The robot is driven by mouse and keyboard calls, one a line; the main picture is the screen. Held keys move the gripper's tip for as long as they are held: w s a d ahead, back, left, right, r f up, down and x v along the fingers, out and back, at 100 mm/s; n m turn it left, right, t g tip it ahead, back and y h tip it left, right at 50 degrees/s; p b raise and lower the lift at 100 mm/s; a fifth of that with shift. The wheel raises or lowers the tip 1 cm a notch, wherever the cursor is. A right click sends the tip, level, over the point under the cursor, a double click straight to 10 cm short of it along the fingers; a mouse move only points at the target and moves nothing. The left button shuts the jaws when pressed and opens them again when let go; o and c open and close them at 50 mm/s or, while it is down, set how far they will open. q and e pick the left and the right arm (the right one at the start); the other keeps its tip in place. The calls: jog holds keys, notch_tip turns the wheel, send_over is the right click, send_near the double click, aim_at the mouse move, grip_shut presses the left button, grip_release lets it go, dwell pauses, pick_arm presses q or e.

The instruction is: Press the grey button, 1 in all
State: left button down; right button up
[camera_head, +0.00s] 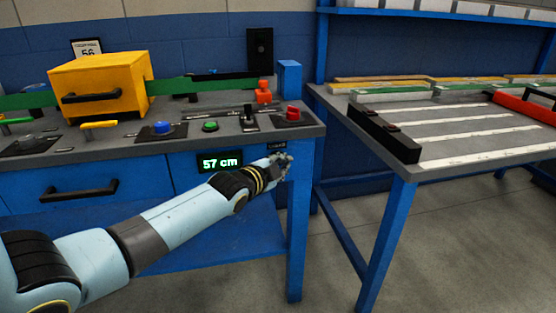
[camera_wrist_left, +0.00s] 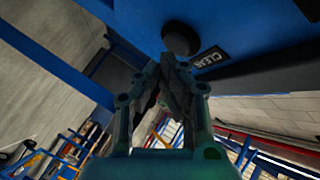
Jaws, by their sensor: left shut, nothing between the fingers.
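A dark grey round button (camera_wrist_left: 181,40) shows in the left wrist view on the blue panel front, beside a small black label with white letters (camera_wrist_left: 211,57). My left gripper (camera_wrist_left: 174,62) is shut and empty, its fingertips just below the button in that view. I cannot tell whether they touch it. In the head view my left gripper (camera_head: 283,160) is at the right end of the blue bench front (camera_head: 110,182), under the tabletop edge. The grey button cannot be made out there, with the gripper in front of that spot. My right gripper is not in view.
On the benchtop are a blue button (camera_head: 161,128), a green button (camera_head: 210,126), a red button (camera_head: 293,112) and a black lever (camera_head: 249,117). A yellow box (camera_head: 100,85) stands at the left. A display (camera_head: 219,162) reads 57 cm. Another table (camera_head: 460,145) stands at the right.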

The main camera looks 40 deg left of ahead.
pick_arm(q)
jog(key=shift+w+a, duration=0.1)
jog(key=shift+w, duration=0.05)
dwell(0.5)
jog(key=shift+w+a+b, duration=0.25)
jog(key=shift+a+b, duration=0.05)
jog(key=shift+b, duration=0.6)
dwell(0.4)
dwell(0.4)
jog(key=shift+s+d+p, duration=0.6)
jog(key=shift+d+p, duration=0.05)
jog(key=shift+p, duration=0.25)
jog(key=shift+s+d+b, duration=0.7)
jog(key=shift+s+d, duration=0.95)
jog(key=shift+d, duration=0.25)
